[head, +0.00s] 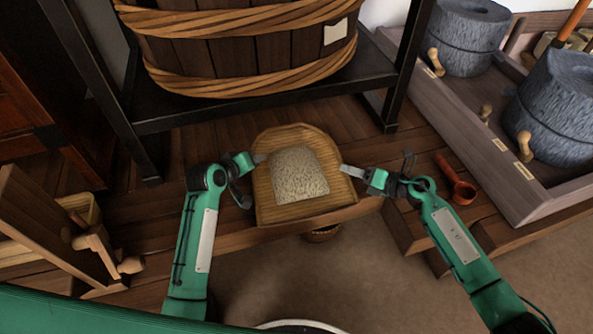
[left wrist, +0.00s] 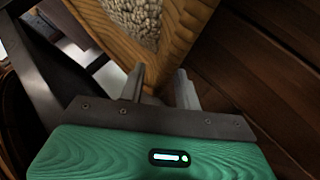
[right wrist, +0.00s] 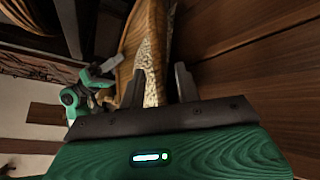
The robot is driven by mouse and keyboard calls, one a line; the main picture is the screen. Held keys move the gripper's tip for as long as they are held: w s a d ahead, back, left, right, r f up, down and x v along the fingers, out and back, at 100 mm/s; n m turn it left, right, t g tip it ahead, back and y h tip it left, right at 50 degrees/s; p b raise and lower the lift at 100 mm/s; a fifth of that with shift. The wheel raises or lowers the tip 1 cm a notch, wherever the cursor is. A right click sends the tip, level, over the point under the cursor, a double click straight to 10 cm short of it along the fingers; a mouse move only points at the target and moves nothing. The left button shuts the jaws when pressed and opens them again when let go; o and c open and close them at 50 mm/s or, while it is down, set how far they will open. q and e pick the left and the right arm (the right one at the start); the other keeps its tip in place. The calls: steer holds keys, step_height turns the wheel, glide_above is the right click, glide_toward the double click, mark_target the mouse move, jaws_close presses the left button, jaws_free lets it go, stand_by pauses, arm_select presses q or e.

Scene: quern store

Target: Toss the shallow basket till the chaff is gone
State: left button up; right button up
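The shallow basket (head: 264,200) is a woven tan tray with a rounded back, at the bench's front edge, with pale grain (head: 299,174) heaped in its middle. I cannot tell chaff from grain. My left gripper (head: 260,158) is at its left rim; in the left wrist view the fingers (left wrist: 160,88) stand apart, with the basket's edge (left wrist: 185,42) near the left finger and a gap at the right one. My right gripper (head: 346,169) is at the right rim; its fingers (right wrist: 161,86) also stand apart, the basket (right wrist: 142,40) showing beyond and between them.
A large banded wooden tub (head: 250,55) stands on a black metal stand (head: 240,108) behind. A red-brown ladle (head: 456,184) lies right of the basket. Stone querns (head: 462,42) sit in a wooden trough at right. A wooden box (head: 72,215) stands at left. A small basket (head: 322,235) is below the bench edge.

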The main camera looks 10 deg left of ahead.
arm_select(q)
steer(key=shift+w+d+f, duration=0.25)
steer(key=shift+w+f, duration=0.15)
steer(key=shift+w, duration=0.15)
arm_select(e)
steer(key=shift+w+a+f, duration=0.15)
steer(key=shift+w+a, duration=0.15)
steer(key=shift+a, duration=0.3)
arm_select(q)
steer(key=shift+c, duration=0.2)
jaws_close()
arm_select(e)
jaws_close()
